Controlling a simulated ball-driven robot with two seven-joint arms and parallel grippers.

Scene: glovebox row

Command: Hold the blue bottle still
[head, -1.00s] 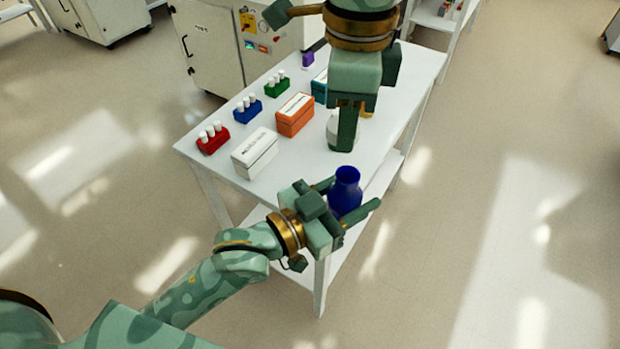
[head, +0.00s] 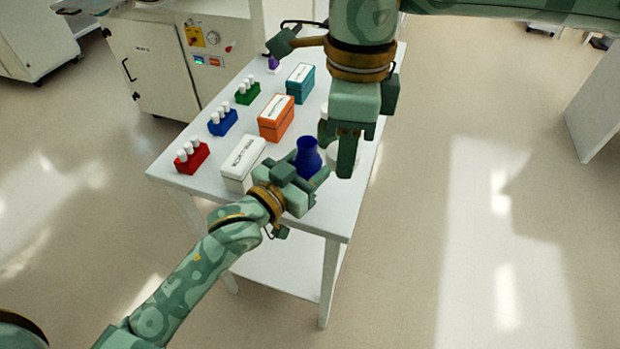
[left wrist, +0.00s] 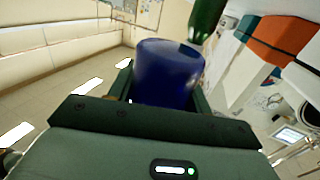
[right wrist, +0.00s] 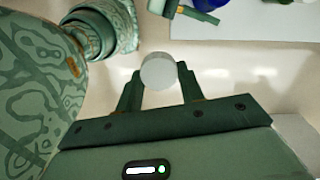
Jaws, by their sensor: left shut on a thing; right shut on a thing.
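The blue bottle (head: 308,158) is upright in my left gripper (head: 307,180), over the near end of the white table. Its mouth looks open. I cannot tell whether its base touches the table. In the left wrist view the bottle (left wrist: 168,75) sits between the fingers. My right gripper (head: 338,150) points down just right of the bottle, apart from it as far as I can tell. In the right wrist view it is shut on a pale round thing (right wrist: 158,71), which is mostly hidden in the head view.
On the white table (head: 330,215) stand a white box (head: 240,165), an orange box (head: 276,120), a teal box (head: 300,84), and red (head: 191,157), blue (head: 222,122) and green (head: 247,92) racks with white-capped vials. The white box is close to my left gripper. Open floor lies right.

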